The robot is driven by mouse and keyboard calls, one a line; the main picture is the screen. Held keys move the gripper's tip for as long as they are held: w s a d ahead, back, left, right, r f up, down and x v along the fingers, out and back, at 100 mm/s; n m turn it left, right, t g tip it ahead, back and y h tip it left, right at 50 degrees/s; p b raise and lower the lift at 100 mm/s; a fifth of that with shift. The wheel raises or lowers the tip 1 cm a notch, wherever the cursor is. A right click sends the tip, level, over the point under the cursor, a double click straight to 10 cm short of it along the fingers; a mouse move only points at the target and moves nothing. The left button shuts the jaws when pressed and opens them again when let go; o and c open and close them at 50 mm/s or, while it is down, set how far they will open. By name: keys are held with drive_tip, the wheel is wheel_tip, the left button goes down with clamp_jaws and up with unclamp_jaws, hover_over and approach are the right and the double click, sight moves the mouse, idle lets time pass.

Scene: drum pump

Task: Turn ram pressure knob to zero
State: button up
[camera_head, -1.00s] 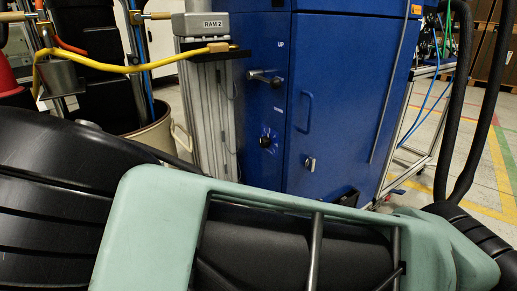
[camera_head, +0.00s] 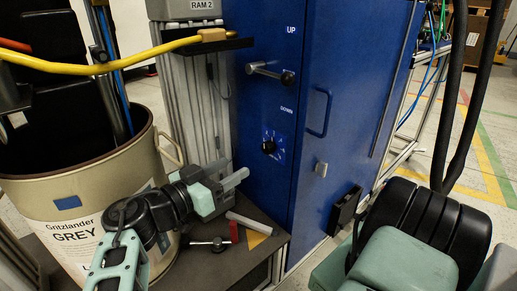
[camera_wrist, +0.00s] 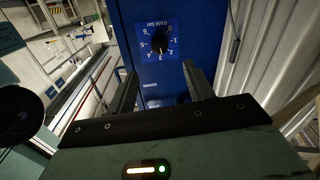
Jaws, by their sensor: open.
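The ram pressure knob (camera_head: 268,146) is a small black knob on a blue dial plate, on the front of the blue cabinet. In the wrist view the knob (camera_wrist: 158,45) sits at the centre of the dial (camera_wrist: 171,51), whose numbers appear upside down. I cannot tell surely which number its pointer marks. My gripper (camera_head: 240,178) is in front of the cabinet, lower and a little left of the knob. In the wrist view my gripper (camera_wrist: 160,70) is open and empty, its fingers pointing toward the dial. The knob shows beyond the fingertips, apart from them.
A lever (camera_head: 270,72) sticks out above the knob between the UP and DOWN labels. A cabinet door handle (camera_head: 320,112) is to the right. A grey ribbed column (camera_head: 190,95) and a drum (camera_head: 95,205) stand left. Tools lie on the platform (camera_head: 258,262) below my gripper.

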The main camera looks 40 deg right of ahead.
sight(265, 149)
drive_tip(key=d+b, duration=0.1)
drive_tip(key=d, duration=0.6)
drive_tip(key=w+d+b, duration=0.1)
drive_tip(key=d, duration=0.3)
drive_tip(key=shift+b, duration=0.3)
drive_tip(key=c, duration=1)
